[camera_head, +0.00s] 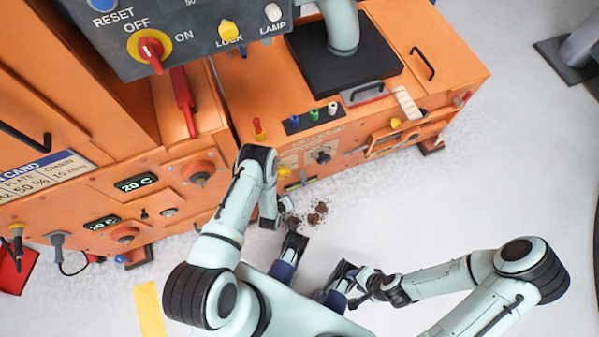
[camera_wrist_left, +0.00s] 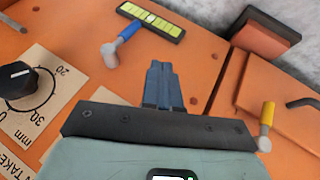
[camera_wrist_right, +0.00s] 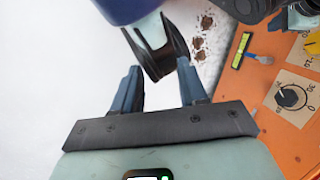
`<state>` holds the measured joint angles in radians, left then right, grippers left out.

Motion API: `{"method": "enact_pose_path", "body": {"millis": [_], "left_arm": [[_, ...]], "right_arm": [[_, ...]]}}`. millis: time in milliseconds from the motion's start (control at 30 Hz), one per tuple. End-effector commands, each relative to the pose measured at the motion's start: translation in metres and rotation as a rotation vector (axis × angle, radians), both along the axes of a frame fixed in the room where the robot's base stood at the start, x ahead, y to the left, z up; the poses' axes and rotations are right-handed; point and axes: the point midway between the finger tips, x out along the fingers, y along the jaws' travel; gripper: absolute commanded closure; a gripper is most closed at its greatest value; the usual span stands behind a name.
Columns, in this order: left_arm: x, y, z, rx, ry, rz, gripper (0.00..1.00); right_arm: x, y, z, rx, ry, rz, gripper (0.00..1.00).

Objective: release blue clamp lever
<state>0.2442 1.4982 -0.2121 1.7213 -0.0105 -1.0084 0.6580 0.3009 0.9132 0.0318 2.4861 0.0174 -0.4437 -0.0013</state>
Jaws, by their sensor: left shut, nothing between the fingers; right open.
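The blue clamp lever (camera_wrist_left: 128,31), a blue grip on a silvery pivot, is on the orange panel in the left wrist view, just beyond and left of my left gripper's fingertips. It also shows in the right wrist view (camera_wrist_right: 248,56), upper right. My left gripper (camera_wrist_left: 162,68) is shut and empty over the panel; I cannot tell its exact gap to the lever. In the head view the arm partly hides that spot. My right gripper (camera_wrist_right: 157,78) is open and empty over the pale floor, away from the panel; it is low centre in the head view (camera_head: 360,287).
A yellow-handled lever (camera_wrist_left: 267,116) is on the right. A black dial (camera_wrist_left: 18,80) is on the left, and a spirit level (camera_wrist_left: 151,19) lies beyond the blue lever. Brown debris (camera_head: 317,213) lies on the floor. The floor at right is largely clear.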

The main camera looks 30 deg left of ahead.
Motion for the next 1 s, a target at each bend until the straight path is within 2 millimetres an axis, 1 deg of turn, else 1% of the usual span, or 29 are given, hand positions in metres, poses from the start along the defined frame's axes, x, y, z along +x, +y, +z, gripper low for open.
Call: {"method": "enact_pose_path", "body": {"millis": [167,267,367,500,700,800,900,1000], "left_arm": [[0.002,0.000,-0.004,0.001,0.000,-0.001,1.00],[0.008,0.001,-0.013,0.000,0.001,-0.001,1.00],[0.019,0.003,-0.028,0.000,-0.001,-0.001,1.00],[0.037,0.006,-0.055,0.002,0.000,-0.002,1.00],[0.062,0.009,-0.087,0.001,0.001,-0.003,1.00],[0.077,-0.001,-0.081,-0.001,-0.001,-0.005,1.00],[0.087,-0.006,-0.081,0.000,-0.001,-0.003,1.00],[0.092,-0.009,-0.080,-0.001,0.001,-0.002,1.00]], "right_arm": [[0.002,-0.001,-0.002,-0.002,-0.004,-0.002,0.57],[0.007,-0.003,-0.008,-0.009,-0.019,-0.008,0.57],[0.016,-0.008,-0.017,-0.021,-0.043,-0.019,0.57],[0.035,-0.017,-0.034,-0.045,-0.094,-0.040,0.57],[0.064,-0.030,-0.055,-0.082,-0.169,-0.072,0.57],[0.068,-0.032,-0.055,-0.087,-0.181,-0.075,0.57],[0.072,-0.034,-0.058,-0.092,-0.192,-0.080,0.57],[0.074,-0.036,-0.059,-0.095,-0.200,-0.082,0.57]]}}
